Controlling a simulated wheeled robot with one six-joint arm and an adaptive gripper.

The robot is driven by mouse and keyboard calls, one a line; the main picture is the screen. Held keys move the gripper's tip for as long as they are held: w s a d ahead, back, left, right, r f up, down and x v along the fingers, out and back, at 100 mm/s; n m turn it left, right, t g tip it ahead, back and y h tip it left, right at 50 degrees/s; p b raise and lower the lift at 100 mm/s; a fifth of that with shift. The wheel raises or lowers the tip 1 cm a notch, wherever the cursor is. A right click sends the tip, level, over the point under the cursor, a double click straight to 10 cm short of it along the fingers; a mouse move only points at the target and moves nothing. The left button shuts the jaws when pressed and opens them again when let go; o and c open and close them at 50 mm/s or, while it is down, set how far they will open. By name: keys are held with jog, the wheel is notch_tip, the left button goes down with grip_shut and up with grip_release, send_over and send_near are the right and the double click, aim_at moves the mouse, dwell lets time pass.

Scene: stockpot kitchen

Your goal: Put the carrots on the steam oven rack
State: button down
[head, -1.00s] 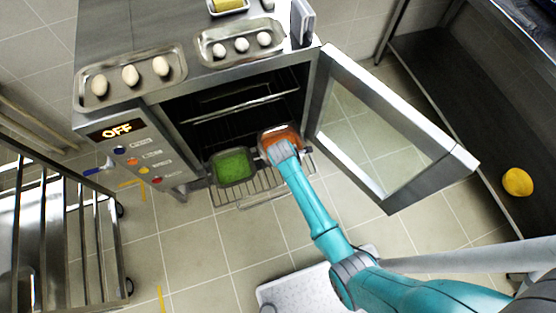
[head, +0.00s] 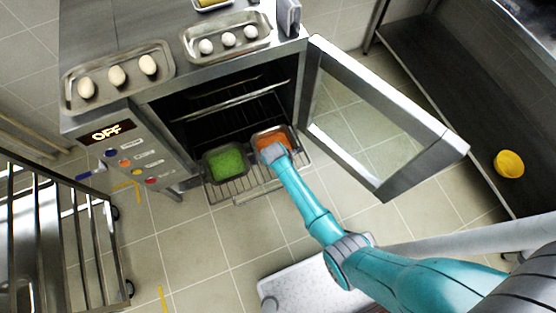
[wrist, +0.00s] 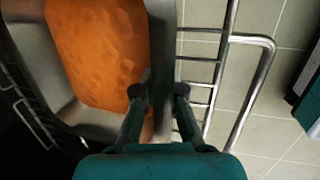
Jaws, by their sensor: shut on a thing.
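The carrots (head: 271,138) are an orange mass in a metal tray (head: 290,133) at the right of the pulled-out oven rack (head: 239,190). In the wrist view the carrots (wrist: 100,50) fill the tray at the left. My gripper (head: 270,155) is at the tray's near edge. In the wrist view its two fingers (wrist: 158,92) stand on either side of the tray's rim (wrist: 161,60), shut on it. The tray appears to be at rack level; I cannot tell whether its whole base rests on the bars.
A tray of green food (head: 226,163) sits on the rack just left of the carrots. The oven door (head: 375,125) stands open at the right. A wheeled metal rack (head: 60,235) is at the left. Trays of eggs (head: 118,77) stand on the oven top.

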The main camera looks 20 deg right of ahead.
jog(key=c, duration=1.3)
grip_release()
jog(key=v, duration=1.2)
jog(key=shift+r, duration=0.1)
jog(key=shift+s, duration=0.1)
jog(key=s+d+r+m+t+y, duration=0.1)
jog(key=s+m+t, duration=0.25)
jog(key=s, duration=0.65)
jog(key=s+d+r+m+t+y, duration=0.15)
jog(key=s+m, duration=0.25)
jog(key=s, duration=0.5)
jog(key=s+r+m+t, duration=0.2)
jog(key=s+r, duration=0.3)
jog(key=r, duration=0.4)
jog(key=s+r+m+t, duration=0.2)
jog(key=s+r+m, duration=0.3)
jog(key=r, duration=0.4)
jog(key=s+r+m+t, duration=0.3)
jog(key=s+r, duration=0.3)
jog(key=r, duration=0.3)
jog(key=shift+d+r+m+h, duration=0.2)
jog(key=shift+r+m+h, duration=0.05)
jog(key=shift+r+h, duration=0.1)
